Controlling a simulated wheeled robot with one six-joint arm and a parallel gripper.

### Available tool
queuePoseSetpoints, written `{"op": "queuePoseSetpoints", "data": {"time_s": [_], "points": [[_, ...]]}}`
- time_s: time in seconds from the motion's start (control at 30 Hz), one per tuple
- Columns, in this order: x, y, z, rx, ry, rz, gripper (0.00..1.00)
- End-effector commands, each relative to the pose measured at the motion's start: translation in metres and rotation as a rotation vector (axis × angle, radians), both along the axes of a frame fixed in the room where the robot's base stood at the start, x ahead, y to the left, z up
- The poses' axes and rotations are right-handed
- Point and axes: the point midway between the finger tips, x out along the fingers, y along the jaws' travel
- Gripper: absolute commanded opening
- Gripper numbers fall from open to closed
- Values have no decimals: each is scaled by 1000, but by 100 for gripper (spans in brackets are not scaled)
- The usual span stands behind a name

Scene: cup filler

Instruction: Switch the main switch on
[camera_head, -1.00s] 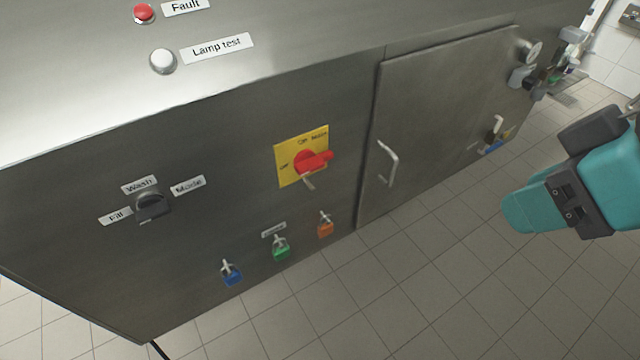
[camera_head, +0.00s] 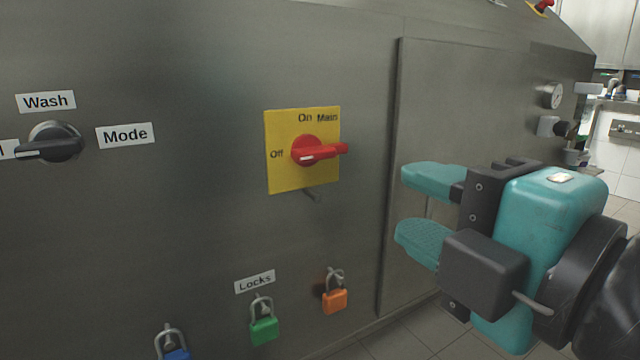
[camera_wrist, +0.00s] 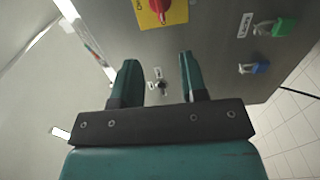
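The main switch is a red rotary handle (camera_head: 318,151) on a yellow plate (camera_head: 290,178) marked Off, On and Main. The handle lies about level, its white mark at the left end towards Off. My gripper (camera_head: 408,203) is right of the switch, in front of the steel panel. Its two teal fingers are apart with nothing between them, and neither touches the switch. In the wrist view the red handle (camera_wrist: 175,10) and yellow plate (camera_wrist: 150,20) are cut by the top edge, beyond the open fingers (camera_wrist: 157,72).
Blue (camera_head: 174,353), green (camera_head: 264,330) and orange (camera_head: 335,299) padlocks hang below the switch. A black Wash/Mode knob (camera_head: 55,143) is at left. A steel door (camera_head: 470,110) is behind my gripper.

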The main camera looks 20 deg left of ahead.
Motion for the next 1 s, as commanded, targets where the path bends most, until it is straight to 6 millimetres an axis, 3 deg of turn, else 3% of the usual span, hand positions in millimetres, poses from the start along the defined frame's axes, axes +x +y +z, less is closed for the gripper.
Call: {"op": "queuePoseSetpoints", "data": {"time_s": [0.6,1.0], "points": [[37,43,7,-9,4,0,39],[95,108,3,0,3,-3,39]]}}
